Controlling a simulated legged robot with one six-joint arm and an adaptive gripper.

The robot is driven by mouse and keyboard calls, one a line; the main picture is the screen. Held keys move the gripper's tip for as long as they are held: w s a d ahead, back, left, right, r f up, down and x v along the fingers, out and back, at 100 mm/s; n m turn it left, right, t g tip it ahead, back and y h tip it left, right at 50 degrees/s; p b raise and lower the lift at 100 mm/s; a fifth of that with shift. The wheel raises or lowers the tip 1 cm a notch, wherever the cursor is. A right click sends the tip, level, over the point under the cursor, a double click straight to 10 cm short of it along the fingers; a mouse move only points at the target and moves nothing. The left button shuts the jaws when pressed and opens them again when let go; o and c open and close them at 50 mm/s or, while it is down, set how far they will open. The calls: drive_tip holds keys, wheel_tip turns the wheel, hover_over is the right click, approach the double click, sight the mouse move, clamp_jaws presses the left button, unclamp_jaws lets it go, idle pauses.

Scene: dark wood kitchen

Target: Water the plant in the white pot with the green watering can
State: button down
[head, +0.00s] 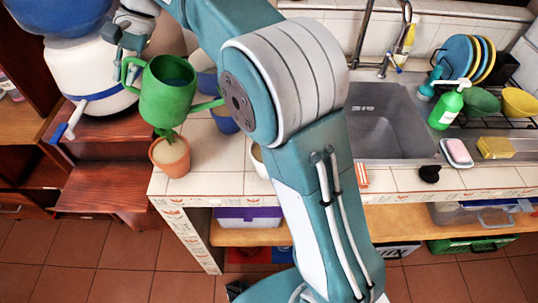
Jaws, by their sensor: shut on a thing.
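The green watering can (168,103) is in the left of the head view, held above the counter. Its opening faces up and shows a dark inside. Its spout points right and its tip is partly hidden by my arm. My gripper (122,52) is shut on the can's handle at its upper left. A white rounded thing (257,160), perhaps the white pot, shows only as a sliver on the counter beside my arm. My arm hides the rest, and I see no plant in it. A terracotta pot (171,157) with a green plant stands below the can at the counter's left corner.
Blue pots (223,118) stand behind the spout. A white and blue water container (95,70) is at the left. The sink (388,120), faucet (385,65), green soap bottle (446,107) and dish rack with plates (465,58) lie right of my arm.

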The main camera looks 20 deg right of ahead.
drive_tip(key=shift+w+a+f+g+h, duration=0.15)
drive_tip(key=shift+w+a+f+h, duration=0.05)
drive_tip(key=shift+a+f+h, duration=0.2)
drive_tip(key=shift+w+a+f+g+h, duration=0.15)
drive_tip(key=shift+a+f+h, duration=0.15)
drive_tip(key=shift+a+f, duration=0.15)
drive_tip(key=shift+w+a+f+m+h, duration=0.2)
drive_tip(key=shift+a+m+h, duration=0.1)
drive_tip(key=shift+a+h, duration=0.25)
drive_tip(key=shift+w+a+f+g+h+b, duration=0.15)
drive_tip(key=shift+g+h+b, duration=0.15)
drive_tip(key=shift+b, duration=0.2)
